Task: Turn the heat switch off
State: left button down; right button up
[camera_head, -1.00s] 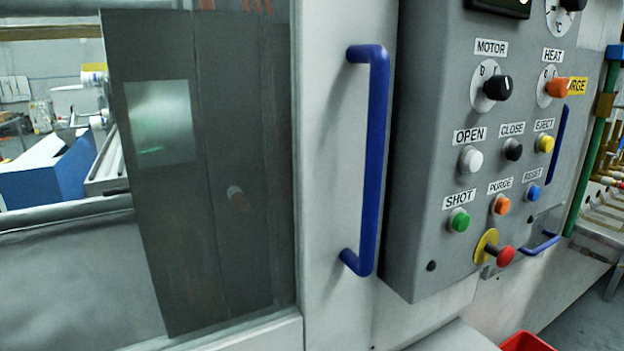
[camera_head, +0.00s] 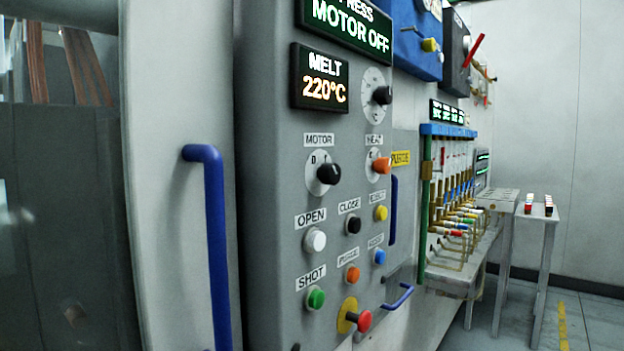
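The heat switch (camera_head: 381,165) is an orange rotary knob on a white dial, under a HEAT label, on the grey control panel (camera_head: 275,215). Its exact pointer position is too small to tell. The black motor knob (camera_head: 328,173) is to its left under a MOTOR label. Above them a display (camera_head: 320,78) reads MELT 220°C and another display (camera_head: 346,22) reads MOTOR OFF. Neither of my grippers is in view.
A blue door handle (camera_head: 211,240) stands out left of the panel. Below the knobs are several push buttons and a red knob (camera_head: 364,320) on a yellow base. A rack of tubes (camera_head: 460,190) and small tables (camera_head: 540,215) stand at the right, with clear floor in front.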

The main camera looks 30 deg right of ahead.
aim_at(381, 166)
jog(key=z, duration=1.6)
jog(key=k, duration=0.35)
jog(key=z, duration=1.1)
jog(key=i, duration=0.35)
jog(key=u, duration=1.25)
jog(key=i, duration=0.85)
jog(key=u, duration=0.95)
